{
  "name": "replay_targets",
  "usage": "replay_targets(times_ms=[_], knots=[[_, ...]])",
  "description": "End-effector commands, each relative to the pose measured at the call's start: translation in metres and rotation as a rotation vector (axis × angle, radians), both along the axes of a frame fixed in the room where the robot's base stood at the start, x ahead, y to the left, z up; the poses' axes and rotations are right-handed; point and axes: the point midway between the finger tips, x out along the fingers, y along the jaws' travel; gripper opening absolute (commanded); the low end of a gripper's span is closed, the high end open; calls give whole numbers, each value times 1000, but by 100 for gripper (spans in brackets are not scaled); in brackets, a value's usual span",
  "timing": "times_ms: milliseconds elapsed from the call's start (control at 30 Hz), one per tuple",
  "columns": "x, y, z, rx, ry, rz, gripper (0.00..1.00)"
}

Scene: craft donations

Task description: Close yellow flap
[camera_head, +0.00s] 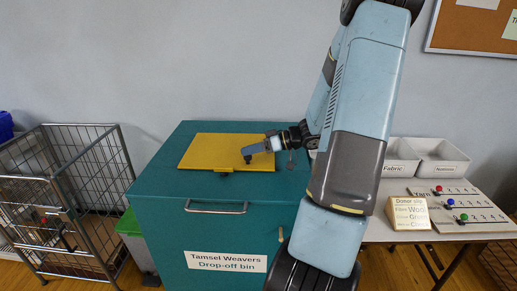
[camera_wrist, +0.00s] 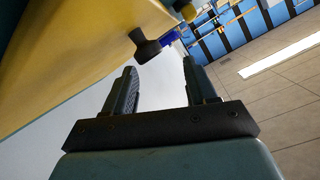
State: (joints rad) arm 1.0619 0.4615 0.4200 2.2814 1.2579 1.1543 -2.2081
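The yellow flap (camera_head: 215,152) is on top of the teal drop-off bin (camera_head: 170,187). It looks flat or nearly flat in the head view; I cannot tell whether it is fully down. A dark knob sits near its front right edge. In the wrist view the yellow flap (camera_wrist: 70,45) fills the upper left, and the dark knob (camera_wrist: 145,46) is just beyond my fingertips. My gripper (camera_head: 256,149) is over the flap's right side, reaching in from the right. In the wrist view my gripper (camera_wrist: 163,70) is open, with nothing between its fingers.
A wire cage cart (camera_head: 85,137) stands left of the bin, with a green-lidded bin (camera_head: 130,222) between. At right, a table (camera_head: 385,190) holds grey trays (camera_head: 440,157), a donor slip card (camera_head: 408,214) and a panel with coloured knobs (camera_head: 465,205).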

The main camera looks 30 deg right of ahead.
Motion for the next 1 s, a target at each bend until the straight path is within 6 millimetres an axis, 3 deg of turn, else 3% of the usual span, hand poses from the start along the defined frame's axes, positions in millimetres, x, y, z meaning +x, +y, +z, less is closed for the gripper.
replay_targets(times_ms=[267, 800, 1000], knots=[[-4, -9, 3, -2, -1, -6, 56], [-57, -86, 33, -2, -1, -6, 56], [-70, -104, 41, 0, 0, -3, 56]])
